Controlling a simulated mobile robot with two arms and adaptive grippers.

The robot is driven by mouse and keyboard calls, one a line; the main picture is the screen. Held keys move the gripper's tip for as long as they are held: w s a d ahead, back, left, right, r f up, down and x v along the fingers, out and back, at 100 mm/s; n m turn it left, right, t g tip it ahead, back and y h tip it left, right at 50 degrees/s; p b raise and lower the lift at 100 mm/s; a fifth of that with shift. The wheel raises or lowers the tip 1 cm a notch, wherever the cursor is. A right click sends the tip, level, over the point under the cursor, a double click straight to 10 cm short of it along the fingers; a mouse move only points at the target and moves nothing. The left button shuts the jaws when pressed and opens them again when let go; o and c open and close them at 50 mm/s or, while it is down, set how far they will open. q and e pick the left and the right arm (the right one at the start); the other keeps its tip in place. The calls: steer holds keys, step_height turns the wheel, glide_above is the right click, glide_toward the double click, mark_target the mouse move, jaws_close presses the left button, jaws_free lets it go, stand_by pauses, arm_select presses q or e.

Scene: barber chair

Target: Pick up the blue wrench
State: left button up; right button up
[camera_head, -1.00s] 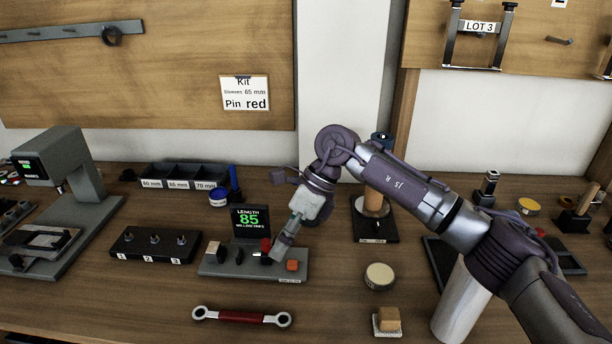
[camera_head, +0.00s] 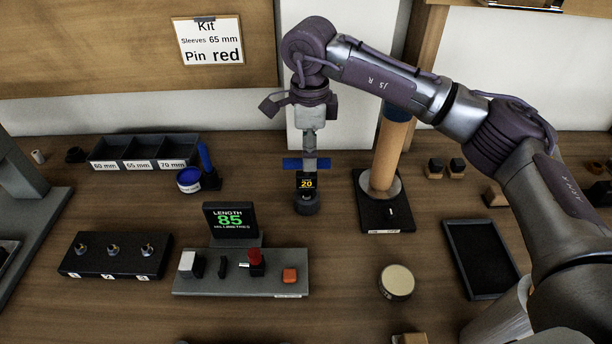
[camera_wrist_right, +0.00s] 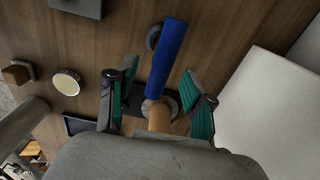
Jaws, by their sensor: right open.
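In the right wrist view the blue bar (camera_wrist_right: 168,50) runs up from between the two open, green-padded fingers of my right gripper (camera_wrist_right: 158,74). The fingers stand apart on either side, with no visible contact. My left gripper is not in view.
A tan post (camera_head: 393,150) with a blue top stands close to the right of the gripper. A grey station (camera_head: 215,284) with an 85 display is at front left, a three-slot bin (camera_head: 147,148) at back left. A round tan disc (camera_head: 396,281) and black tray (camera_head: 482,262) are at right.

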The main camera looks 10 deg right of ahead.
mark_target(307, 173)
step_height(307, 173, down, 4)
steer(key=shift+w+r, duration=0.1)
steer(key=shift+w, duration=0.05)
steer(key=shift+f+p, duration=0.35)
steer(key=shift+f, duration=0.2)
steer(key=f+p, duration=0.1)
steer(key=f, duration=0.3)
steer(key=shift+a+f, duration=0.2)
steer(key=shift+c, duration=0.2)
jaws_close()
steer(key=shift+r, duration=0.1)
